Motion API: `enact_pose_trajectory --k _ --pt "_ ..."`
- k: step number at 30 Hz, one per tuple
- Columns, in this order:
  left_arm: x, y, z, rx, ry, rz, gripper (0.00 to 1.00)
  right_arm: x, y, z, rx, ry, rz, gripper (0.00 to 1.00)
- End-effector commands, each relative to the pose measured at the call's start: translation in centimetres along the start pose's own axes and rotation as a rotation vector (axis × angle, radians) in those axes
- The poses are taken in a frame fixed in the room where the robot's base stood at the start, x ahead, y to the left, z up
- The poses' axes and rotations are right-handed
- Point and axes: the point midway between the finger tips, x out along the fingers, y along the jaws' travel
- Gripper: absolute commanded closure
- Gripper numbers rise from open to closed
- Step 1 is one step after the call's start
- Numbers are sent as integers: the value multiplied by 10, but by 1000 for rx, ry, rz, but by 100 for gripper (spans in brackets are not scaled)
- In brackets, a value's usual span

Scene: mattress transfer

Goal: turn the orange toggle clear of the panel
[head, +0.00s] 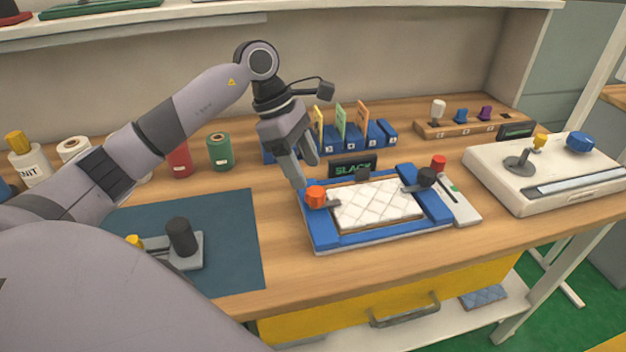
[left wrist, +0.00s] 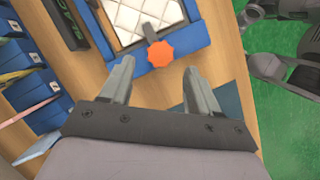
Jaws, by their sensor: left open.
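The orange toggle (head: 315,196) sits on the left side of the blue frame (head: 322,232). Its grey lever points right, over the edge of the white quilted panel (head: 375,204). In the left wrist view the orange toggle (left wrist: 161,54) lies just beyond the fingertips, roughly midway between them, with its lever reaching over the panel (left wrist: 140,15). My left gripper (head: 307,172) is open and empty, pointing down just above and behind the toggle. It also shows open in the left wrist view (left wrist: 158,68). A black toggle (head: 427,177) sits on the frame's right side. My right gripper is not seen.
A black SLACK display (head: 353,168) stands behind the frame, near blue holders (head: 345,143) with coloured cards. A red knob (head: 438,162) is at the frame's right. A white device (head: 540,175) stands farther right. A dark mat (head: 225,240) lies left.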

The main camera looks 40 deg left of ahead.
Motion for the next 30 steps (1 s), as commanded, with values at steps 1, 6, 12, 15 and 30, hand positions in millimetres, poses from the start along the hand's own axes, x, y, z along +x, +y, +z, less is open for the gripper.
enact_pose_trajectory --k 1,6,12,15,30 --pt "9 -1 1 1 -1 -5 39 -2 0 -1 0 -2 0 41" --pt "34 -1 1 1 -2 -4 39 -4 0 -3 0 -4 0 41" --pt "51 0 0 0 -1 -1 39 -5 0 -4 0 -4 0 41" --pt "53 0 0 1 -2 0 39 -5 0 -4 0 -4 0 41" --pt "52 0 1 -1 -2 1 95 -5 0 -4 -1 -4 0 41"
